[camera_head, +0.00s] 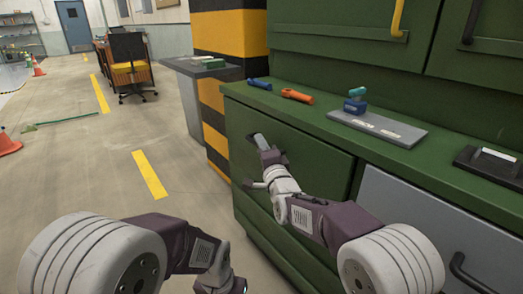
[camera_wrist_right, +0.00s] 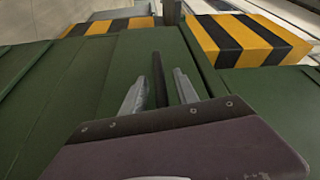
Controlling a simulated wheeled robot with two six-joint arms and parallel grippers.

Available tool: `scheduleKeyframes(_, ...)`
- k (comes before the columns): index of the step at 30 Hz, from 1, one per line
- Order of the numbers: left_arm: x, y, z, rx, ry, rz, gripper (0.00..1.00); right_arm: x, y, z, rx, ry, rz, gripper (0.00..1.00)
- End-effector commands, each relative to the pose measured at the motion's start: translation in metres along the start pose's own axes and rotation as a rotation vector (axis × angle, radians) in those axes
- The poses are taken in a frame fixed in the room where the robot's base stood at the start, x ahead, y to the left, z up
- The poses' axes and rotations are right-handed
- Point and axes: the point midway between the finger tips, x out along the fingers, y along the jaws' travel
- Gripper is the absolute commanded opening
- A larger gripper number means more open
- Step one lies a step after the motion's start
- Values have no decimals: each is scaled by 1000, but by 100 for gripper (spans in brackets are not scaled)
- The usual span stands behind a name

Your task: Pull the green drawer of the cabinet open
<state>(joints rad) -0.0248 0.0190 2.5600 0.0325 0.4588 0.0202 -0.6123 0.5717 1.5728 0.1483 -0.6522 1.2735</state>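The green drawer (camera_head: 317,158) is in the upper left of the green cabinet's base, and its front looks flush with the cabinet. Its dark bar handle (camera_head: 282,158) is partly hidden by my right gripper (camera_head: 257,162) in the head view. In the right wrist view, my right gripper (camera_wrist_right: 161,75) is open, with one finger on each side of the dark handle bar (camera_wrist_right: 158,82). Gaps show between the bar and both fingers. My left arm hangs at the bottom of the head view, and its fingers are out of frame.
On the green countertop lie a blue-handled tool (camera_head: 259,84), an orange tool (camera_head: 297,96) and a grey plate (camera_head: 378,125) with a blue block (camera_head: 355,106). A grey drawer (camera_head: 430,225) is to the right. A striped pillar (camera_head: 212,100) stands left of the cabinet. Floor in front is clear.

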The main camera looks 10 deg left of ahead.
Motion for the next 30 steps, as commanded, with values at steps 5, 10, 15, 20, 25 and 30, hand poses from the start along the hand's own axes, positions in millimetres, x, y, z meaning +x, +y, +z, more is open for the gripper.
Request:
scheduleKeyframes(5, 0, 0, 0, 0, 0, 0, 36, 0, 0, 0, 0, 0, 0, 36)
scheduleKeyframes(10, 0, 0, 0, 0, 0, 0, 36, 0, 0, 0, 0, 0, 0, 0)
scheduleKeyframes(15, 0, 0, 0, 0, 0, 0, 36, 0, 0, 0, 0, 0, 0, 0)
scheduleKeyframes(20, 0, 0, 0, 0, 0, 0, 36, 0, 0, 0, 0, 0, 1, 0)
scheduleKeyframes(25, 0, 0, 0, 0, 0, 0, 36, 0, 0, 0, 0, 0, 1, 0)
scheduleKeyframes(30, 0, 0, 0, 0, 0, 0, 36, 0, 0, 0, 0, 0, 1, 0)
